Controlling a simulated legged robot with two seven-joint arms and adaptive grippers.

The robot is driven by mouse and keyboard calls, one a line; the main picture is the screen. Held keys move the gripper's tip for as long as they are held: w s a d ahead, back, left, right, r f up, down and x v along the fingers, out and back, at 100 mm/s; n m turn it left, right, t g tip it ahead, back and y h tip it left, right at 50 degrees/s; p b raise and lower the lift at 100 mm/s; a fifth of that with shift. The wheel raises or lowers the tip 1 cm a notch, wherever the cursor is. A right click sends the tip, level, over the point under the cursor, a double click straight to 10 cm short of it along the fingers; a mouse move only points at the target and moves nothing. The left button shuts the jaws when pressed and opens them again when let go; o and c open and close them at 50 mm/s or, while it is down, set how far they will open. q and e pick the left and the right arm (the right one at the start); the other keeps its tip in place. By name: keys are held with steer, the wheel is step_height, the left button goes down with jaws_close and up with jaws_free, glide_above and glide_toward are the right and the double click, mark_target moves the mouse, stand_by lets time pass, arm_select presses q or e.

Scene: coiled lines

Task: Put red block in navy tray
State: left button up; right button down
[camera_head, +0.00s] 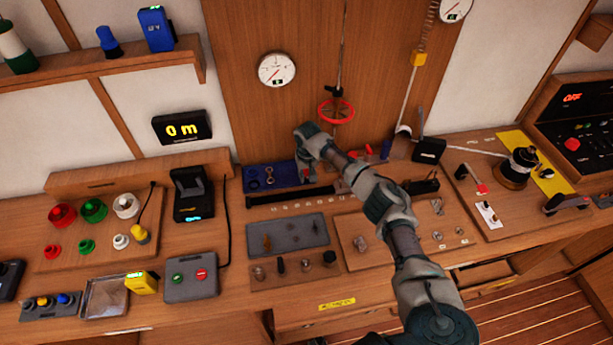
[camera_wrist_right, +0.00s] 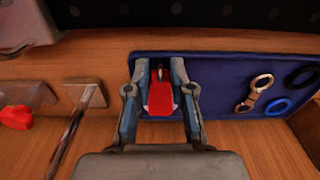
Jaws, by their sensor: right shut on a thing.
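The navy tray (camera_head: 283,183) lies at the back of the bench in the head view, with rings in it. It also shows in the wrist view (camera_wrist_right: 215,75), where the rings are at its right. My right gripper (camera_head: 306,172) points down at the tray's right end in the head view. In the wrist view my right gripper (camera_wrist_right: 160,67) is shut on the red block (camera_wrist_right: 160,100), which is between its fingers over the tray's left part. I cannot tell whether the block touches the tray floor. My left gripper is not in view.
A grey tray (camera_head: 287,236) with small parts lies in front of the navy tray. A black phone-like device (camera_head: 192,195) stands to the left. A red handwheel (camera_head: 336,111) hangs on the wall behind. Other red items (camera_wrist_right: 15,117) are left of the tray in the wrist view.

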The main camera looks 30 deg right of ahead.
steer(key=shift+s+f, duration=0.25)
steer(key=shift+f, duration=0.25)
steer(key=shift+s+f, duration=0.25)
steer(key=shift+f, duration=0.2)
steer(key=c, duration=0.9)
jaws_free()
steer(key=shift+w+f, duration=0.1)
steer(key=shift+w+d+f, duration=0.2)
steer(key=shift+w, duration=0.15)
steer(key=shift+r, duration=0.1)
steer(key=shift+r, duration=0.1)
step_height(320, 180, up, 12)
steer(key=shift+s, duration=0.1)
